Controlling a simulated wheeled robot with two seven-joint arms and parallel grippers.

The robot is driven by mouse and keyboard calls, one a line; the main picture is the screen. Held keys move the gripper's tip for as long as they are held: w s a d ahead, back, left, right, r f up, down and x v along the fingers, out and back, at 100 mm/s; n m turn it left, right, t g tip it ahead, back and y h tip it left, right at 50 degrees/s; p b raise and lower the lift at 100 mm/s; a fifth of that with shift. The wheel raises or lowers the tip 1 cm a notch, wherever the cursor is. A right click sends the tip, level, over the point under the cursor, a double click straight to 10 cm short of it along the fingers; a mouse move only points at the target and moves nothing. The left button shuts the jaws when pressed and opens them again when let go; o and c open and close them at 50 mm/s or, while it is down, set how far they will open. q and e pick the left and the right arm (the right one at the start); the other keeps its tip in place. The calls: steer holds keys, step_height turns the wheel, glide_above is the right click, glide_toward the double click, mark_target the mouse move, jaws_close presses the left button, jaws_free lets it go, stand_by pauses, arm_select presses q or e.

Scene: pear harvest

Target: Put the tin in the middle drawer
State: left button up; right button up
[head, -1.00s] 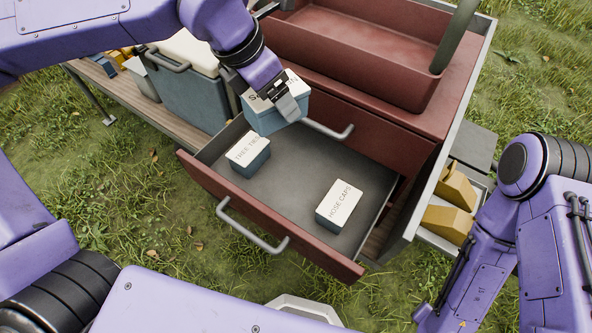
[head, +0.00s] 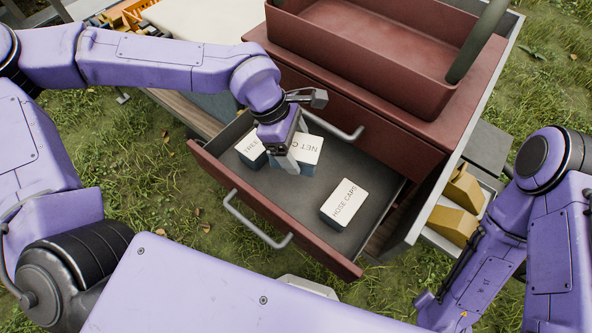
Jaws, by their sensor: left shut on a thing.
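The held tin (head: 308,152) is blue with a white lid, its lettering starting "NET C". It is inside the open red drawer (head: 262,213), toward the back left. My left gripper (head: 285,158) reaches down from above and is shut on this tin, partly covering it. I cannot tell whether the tin touches the drawer floor. A tin lettered "TREE" (head: 248,150) is close on its left, partly hidden by the gripper. A tin lettered "HOSE CAPS" (head: 344,203) lies in the drawer's right part. My right arm is at the right, its gripper out of view.
A shut drawer front with a grey handle (head: 335,128) is just above the open drawer. A red tray (head: 385,55) sits on the cabinet top. Yellow things (head: 457,208) lie in a side tray at right. Bare drawer floor shows between the tins.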

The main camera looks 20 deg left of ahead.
arm_select(q)
step_height(320, 180, down, 11)
steer(key=shift+f, duration=0.2)
steer(key=o, duration=1.2)
steer(key=shift+c, duration=0.2)
steer(key=v, duration=1.2)
